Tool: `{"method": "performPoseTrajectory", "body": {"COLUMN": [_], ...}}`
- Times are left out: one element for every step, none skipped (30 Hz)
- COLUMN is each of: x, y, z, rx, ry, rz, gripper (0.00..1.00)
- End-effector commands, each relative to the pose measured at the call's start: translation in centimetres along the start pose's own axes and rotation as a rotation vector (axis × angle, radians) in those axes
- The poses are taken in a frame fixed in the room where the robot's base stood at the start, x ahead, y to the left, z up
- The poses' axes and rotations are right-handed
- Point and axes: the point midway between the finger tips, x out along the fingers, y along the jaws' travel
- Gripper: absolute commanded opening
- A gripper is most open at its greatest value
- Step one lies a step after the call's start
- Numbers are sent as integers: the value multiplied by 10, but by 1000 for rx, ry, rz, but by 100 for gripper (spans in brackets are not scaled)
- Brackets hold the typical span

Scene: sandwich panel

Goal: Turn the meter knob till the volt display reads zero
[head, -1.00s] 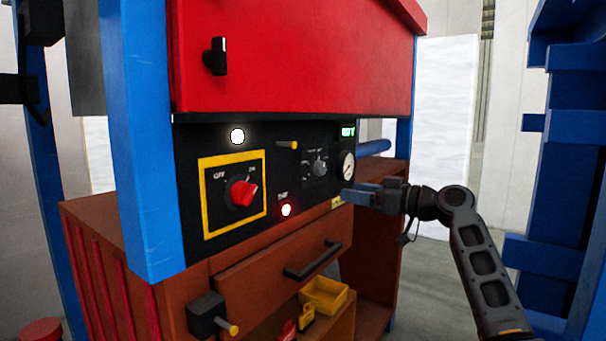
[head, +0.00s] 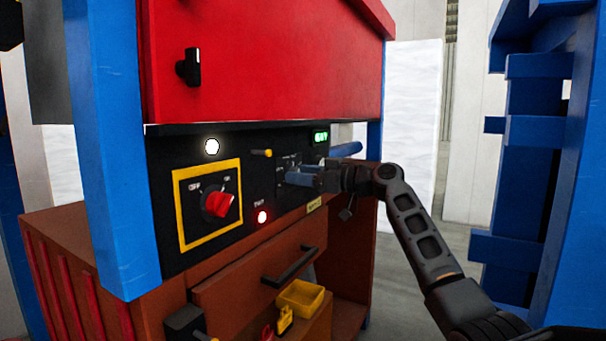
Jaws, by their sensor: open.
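The black control panel (head: 262,222) carries a small green volt display (head: 321,136) at its upper right; its digits are too small to read surely. My gripper (head: 290,177) is in front of the panel's right part, below and left of the display. Its blue fingers are over the place of the small meter knob, so the knob is mostly hidden. I cannot tell whether the fingers touch it or stand around it. The round gauge is hidden behind my gripper too.
A yellow-tipped lever (head: 262,153) sticks out above. A drawer handle (head: 289,266) and a yellow bin (head: 301,298) are below. A blue post (head: 112,150) stands left.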

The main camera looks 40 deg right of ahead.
Motion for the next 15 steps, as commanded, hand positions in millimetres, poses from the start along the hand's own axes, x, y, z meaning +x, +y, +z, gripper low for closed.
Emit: {"method": "performPoseTrajectory", "body": {"x": [1,1,1,0,0,0,0,0,0,0,0,0,0,0,0], "y": [0,0,0,0,0,0,0,0,0,0,0,0,0,0,0], "z": [0,0,0,0,0,0,0,0,0,0,0,0,0,0,0], "rx": [0,0,0,0,0,0,0,0,0,1,1,1,1,1,1], "ry": [0,0,0,0,0,0,0,0,0,0,0,0,0,0,0], "rz": [0,0,0,0,0,0,0,0,0,0,0,0,0,0,0], "gripper": [64,64,64,64,64,64,63,60,56,53,50,46,43,40,37]}}
